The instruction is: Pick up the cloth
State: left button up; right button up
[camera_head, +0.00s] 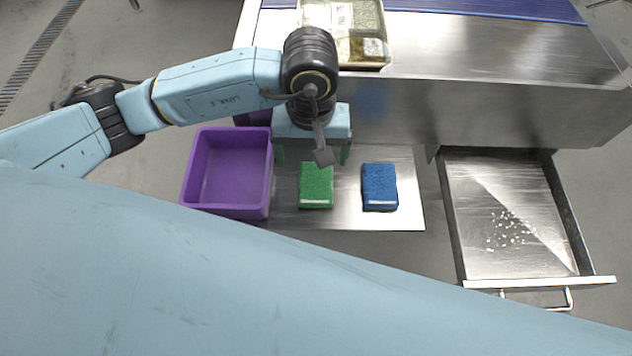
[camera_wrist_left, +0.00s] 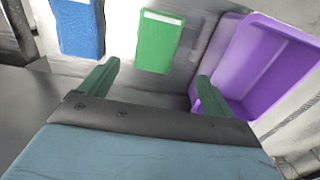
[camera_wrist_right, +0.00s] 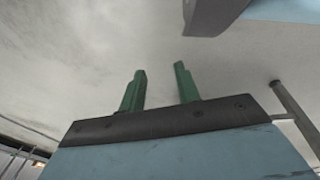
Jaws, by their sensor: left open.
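A purple bin (camera_head: 230,212) stands to the left of the green cloth. An open metal drawer (camera_head: 515,262) with scattered white grains is at the right. A tray (camera_head: 388,45) of packaged food sits on the metal counter (camera_head: 480,60) behind.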

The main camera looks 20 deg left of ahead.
aim_at(316, 182)
pick_arm(q)
notch_tip(316, 182, down, 3)
jog(key=shift+r, duration=0.1)
jog(key=f, duration=0.1)
jog(key=f+b, duration=0.1)
jog(key=f, duration=0.1)
jog(key=d+f, duration=0.1)
jog(key=shift+s+f, duration=0.2)
jog(key=shift+s, duration=0.15)
jog(key=shift+f, duration=0.45)
pick_arm(e)
jog(key=w+r, duration=0.3)
jog(key=shift+w+a+r, duration=0.15)
jog(key=shift+w+a, duration=0.1)
jog(key=shift+a, duration=0.05)
pick_arm(q)
jog(key=c, duration=1.1)
jog(key=shift+o, duration=0.2)
jog(key=shift+r, duration=0.25)
notch_tip(316, 182, up, 10)
jog(key=p, duration=0.1)
jog(key=shift+f+p, duration=0.2)
jog(key=shift+p, duration=0.1)
pick_arm(e)
jog(key=s+f, duration=0.2)
jog(key=s, duration=0.1)
jog(key=s+f, duration=0.1)
jog(key=f, duration=0.1)
jog(key=shift+s+d, duration=0.15)
jog(key=shift+d, duration=0.2)
